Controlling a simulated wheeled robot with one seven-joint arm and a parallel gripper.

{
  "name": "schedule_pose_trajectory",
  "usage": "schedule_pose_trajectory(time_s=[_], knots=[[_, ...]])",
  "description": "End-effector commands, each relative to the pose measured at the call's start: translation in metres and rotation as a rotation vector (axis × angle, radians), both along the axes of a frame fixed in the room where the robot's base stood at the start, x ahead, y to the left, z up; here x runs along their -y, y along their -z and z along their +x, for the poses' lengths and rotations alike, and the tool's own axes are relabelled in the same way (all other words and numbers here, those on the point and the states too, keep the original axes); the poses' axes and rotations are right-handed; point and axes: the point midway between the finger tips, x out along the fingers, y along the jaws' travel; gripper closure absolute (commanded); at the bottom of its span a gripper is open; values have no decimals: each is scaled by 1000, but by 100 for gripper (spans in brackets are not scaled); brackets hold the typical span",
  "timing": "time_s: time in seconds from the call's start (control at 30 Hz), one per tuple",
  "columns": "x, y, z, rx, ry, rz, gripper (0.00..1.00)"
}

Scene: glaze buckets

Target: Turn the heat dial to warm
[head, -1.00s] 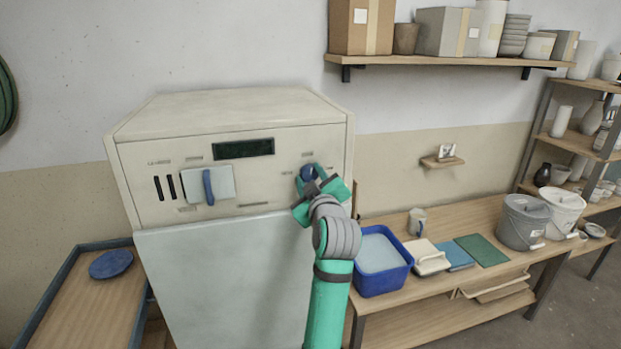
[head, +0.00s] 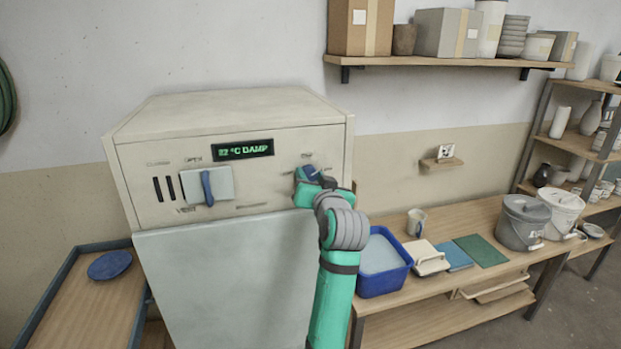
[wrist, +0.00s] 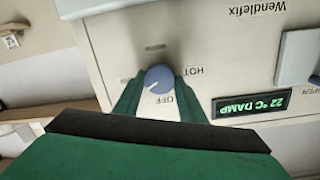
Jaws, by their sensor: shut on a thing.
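The heat dial (head: 308,173) is a round blue knob at the upper right of the cream cabinet's front. In the upside-down wrist view, the dial (wrist: 159,77) has a white mark pointing to the lower left, between OFF below it and a label at its left that I cannot read. HOT stands at its right. My gripper (head: 312,178) is shut on the dial, with one finger on each side. The display (head: 243,149) is lit and reads 22 °C DAMP; it also shows in the wrist view (wrist: 250,104).
A lever (head: 208,187) on a pale plate sits at the panel's left, by OPEN and VENT labels. A bench to the right holds a blue basin (head: 382,275) and lidded buckets (head: 523,221). A blue-edged side table (head: 75,310) stands at left.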

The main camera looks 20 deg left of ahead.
Motion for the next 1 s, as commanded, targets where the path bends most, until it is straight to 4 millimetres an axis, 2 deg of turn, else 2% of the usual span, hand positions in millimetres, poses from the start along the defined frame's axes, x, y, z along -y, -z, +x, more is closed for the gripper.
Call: schedule_pose_trajectory(time_s=[1.0], knots=[[3, 3, 2, -545, 1, 797, 85]])
